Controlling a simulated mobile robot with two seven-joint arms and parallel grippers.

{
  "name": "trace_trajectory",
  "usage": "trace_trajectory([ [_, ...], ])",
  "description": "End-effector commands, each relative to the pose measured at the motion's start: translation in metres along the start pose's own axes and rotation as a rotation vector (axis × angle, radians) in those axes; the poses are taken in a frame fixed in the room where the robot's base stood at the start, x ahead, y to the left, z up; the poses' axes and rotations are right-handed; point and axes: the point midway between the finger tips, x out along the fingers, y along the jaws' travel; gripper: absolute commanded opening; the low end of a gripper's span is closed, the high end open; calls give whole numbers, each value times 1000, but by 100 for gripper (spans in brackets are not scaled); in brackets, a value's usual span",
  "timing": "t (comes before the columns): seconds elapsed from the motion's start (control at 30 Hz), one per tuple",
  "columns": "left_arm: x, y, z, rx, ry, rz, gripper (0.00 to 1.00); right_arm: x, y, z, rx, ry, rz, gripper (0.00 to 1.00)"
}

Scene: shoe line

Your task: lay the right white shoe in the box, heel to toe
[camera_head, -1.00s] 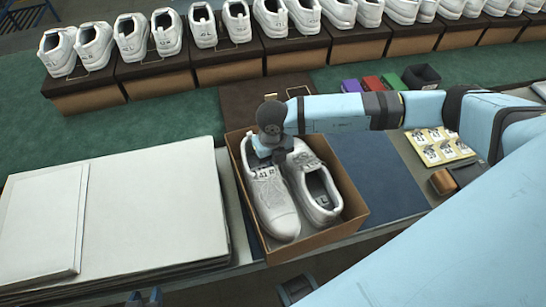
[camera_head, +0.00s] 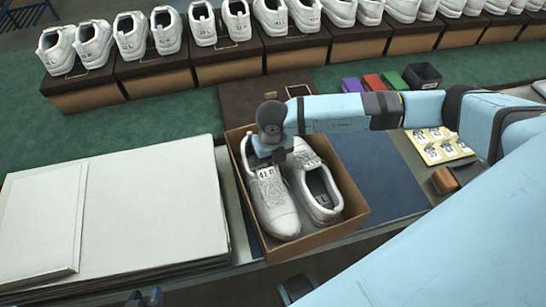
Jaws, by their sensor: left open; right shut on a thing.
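The open brown box (camera_head: 345,222) stands at the table's front edge. The right white shoe (camera_head: 280,215), labelled 41 R, lies along the box's left side, toe toward me. Whether the held shoe rests on the box floor cannot be seen.
The box lid (camera_head: 240,96) is folded back behind it. White sheets (camera_head: 150,200) are stacked left. A blue mat (camera_head: 375,175), a yellow label card (camera_head: 435,146) and a brown roll (camera_head: 443,180) lie right. Shoe pairs on boxes (camera_head: 225,73) line the back.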

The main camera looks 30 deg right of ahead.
Motion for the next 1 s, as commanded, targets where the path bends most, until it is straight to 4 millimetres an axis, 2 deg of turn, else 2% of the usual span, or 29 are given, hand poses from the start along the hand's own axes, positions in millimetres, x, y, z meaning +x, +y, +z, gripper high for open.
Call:
trace_trajectory([
  [0.63,4,0,6,0,0,0,43,10,0,0,0,-1,1,0],
  [0.67,4,0,6,0,-1,0,43,9,0,0,0,-1,1,16],
  [0.77,4,0,6,0,-1,0,43,9,0,0,0,-1,1,39],
  [1.0,4,0,6,0,-1,0,43,10,0,0,0,0,0,39],
])
